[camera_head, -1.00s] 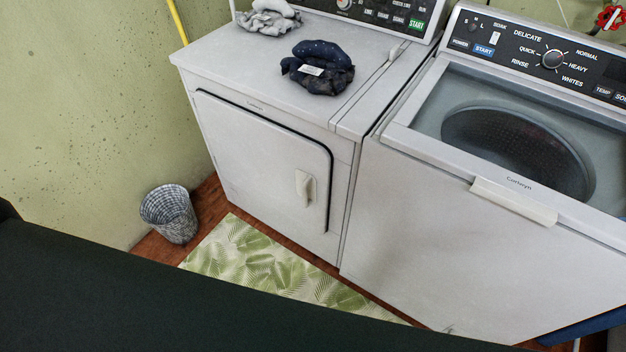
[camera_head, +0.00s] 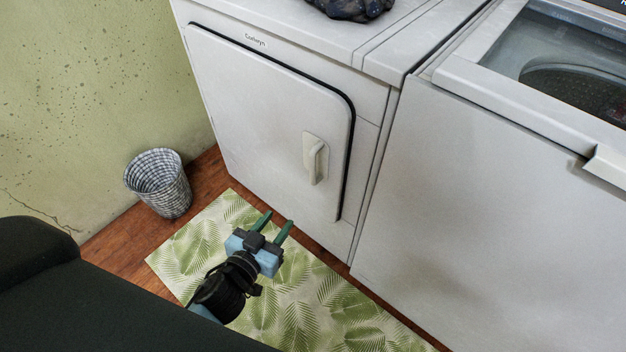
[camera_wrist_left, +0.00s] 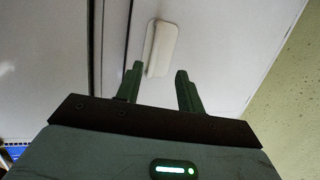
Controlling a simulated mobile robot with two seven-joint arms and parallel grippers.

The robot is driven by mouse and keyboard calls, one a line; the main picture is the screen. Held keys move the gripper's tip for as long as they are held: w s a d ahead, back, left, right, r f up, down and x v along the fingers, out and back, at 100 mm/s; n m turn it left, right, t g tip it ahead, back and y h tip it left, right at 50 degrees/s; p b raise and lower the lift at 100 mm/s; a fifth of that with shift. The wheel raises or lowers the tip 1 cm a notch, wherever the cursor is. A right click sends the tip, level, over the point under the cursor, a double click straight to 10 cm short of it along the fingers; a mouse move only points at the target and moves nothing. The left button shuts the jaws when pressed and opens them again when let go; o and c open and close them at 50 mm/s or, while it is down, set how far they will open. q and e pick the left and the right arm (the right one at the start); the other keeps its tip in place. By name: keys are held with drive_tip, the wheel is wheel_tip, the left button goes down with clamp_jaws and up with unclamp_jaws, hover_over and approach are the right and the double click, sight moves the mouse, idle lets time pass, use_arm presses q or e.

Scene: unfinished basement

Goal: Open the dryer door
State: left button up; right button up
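The white dryer door (camera_head: 265,120) is shut on the front of the dryer (camera_head: 372,105). Its pale upright handle (camera_head: 316,160) sits near the door's right edge. My left gripper (camera_head: 276,222) is open and empty, above the leaf-pattern mat, in front of and below the handle in the head view. In the left wrist view the handle (camera_wrist_left: 161,48) lies beyond the two green fingers (camera_wrist_left: 158,85), nearer the left finger, with a gap that I cannot measure. My right gripper is not in view.
A woven basket (camera_head: 160,185) stands by the green wall at left. A green leaf-pattern mat (camera_head: 330,300) lies before the dryer. A white washer (camera_head: 490,200) stands close on the right. Dark cloth (camera_head: 350,8) lies on the dryer top.

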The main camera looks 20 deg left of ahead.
use_arm(q)
drive_tip(key=t+h+b, duration=0.1)
drive_tip(key=t+b, duration=0.1)
drive_tip(key=b, duration=0.2)
approach(311, 167)
drive_tip(key=shift+m, duration=0.3)
drive_tip(key=w, duration=0.3)
drive_tip(key=w+d, duration=0.1)
drive_tip(key=w, duration=0.2)
drive_tip(key=w+b, duration=0.1)
drive_tip(key=w, duration=0.2)
drive_tip(key=shift+d, duration=0.2)
drive_tip(key=shift+w, duration=0.1)
drive_tip(key=shift+c, duration=0.4)
clamp_jaws()
